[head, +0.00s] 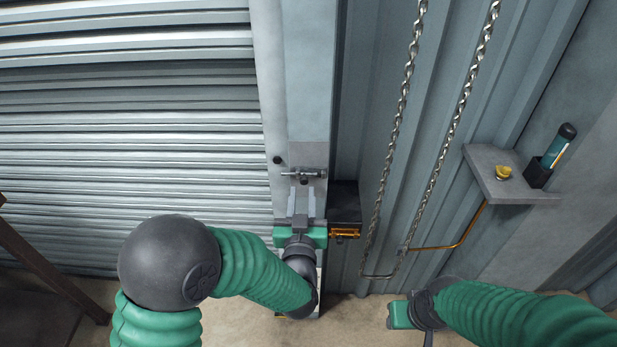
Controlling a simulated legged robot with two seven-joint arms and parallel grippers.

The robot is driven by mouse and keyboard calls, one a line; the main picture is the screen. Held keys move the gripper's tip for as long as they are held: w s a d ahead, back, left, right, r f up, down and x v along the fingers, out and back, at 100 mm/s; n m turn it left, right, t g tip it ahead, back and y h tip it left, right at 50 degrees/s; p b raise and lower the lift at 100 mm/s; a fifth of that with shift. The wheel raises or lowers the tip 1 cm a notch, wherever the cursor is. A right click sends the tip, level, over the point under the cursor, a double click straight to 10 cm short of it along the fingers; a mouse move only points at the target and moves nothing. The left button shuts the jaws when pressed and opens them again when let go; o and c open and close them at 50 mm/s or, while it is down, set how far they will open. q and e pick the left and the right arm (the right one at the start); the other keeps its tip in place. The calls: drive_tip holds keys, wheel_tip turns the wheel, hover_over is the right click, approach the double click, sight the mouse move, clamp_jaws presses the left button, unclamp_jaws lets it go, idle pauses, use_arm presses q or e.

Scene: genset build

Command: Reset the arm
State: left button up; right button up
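My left arm, in a green ribbed sleeve, comes in from the lower left and bends up at a dark grey elbow. My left gripper (302,200) points up along the grey door post (309,105). Its two pale fingers stand apart, with nothing visible between them. A small metal slide bolt (303,174) is on the post just beyond the fingertips; I cannot tell whether they touch it. My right arm comes in from the lower right. My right gripper (398,316) is low over the floor, and its fingers cannot be made out.
A ribbed roller shutter (130,130) fills the left. A dark box with an orange catch (345,233) is right of my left gripper. A looped chain (398,125) hangs beside the corrugated wall. A grey shelf (497,178) holds a yellow knob (503,172) and a teal torch-like item (557,145).

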use_arm(q)
drive_tip(key=shift+s+d+f, duration=0.1)
drive_tip(key=shift+s+d, duration=0.2)
drive_tip(key=shift+s, duration=0.4)
drive_tip(key=s+a+f+g+p, duration=0.2)
drive_tip(key=s+a+g, duration=0.5)
drive_tip(key=s, duration=0.4)
drive_tip(key=s+a+f+g+p, duration=0.3)
drive_tip(key=s+a+f+g, duration=0.2)
drive_tip(key=s+a+g, duration=0.3)
drive_tip(key=s+a, duration=0.2)
drive_tip(key=s, duration=0.1)
drive_tip(key=shift+s+p, duration=0.25)
drive_tip(key=shift+p, duration=0.05)
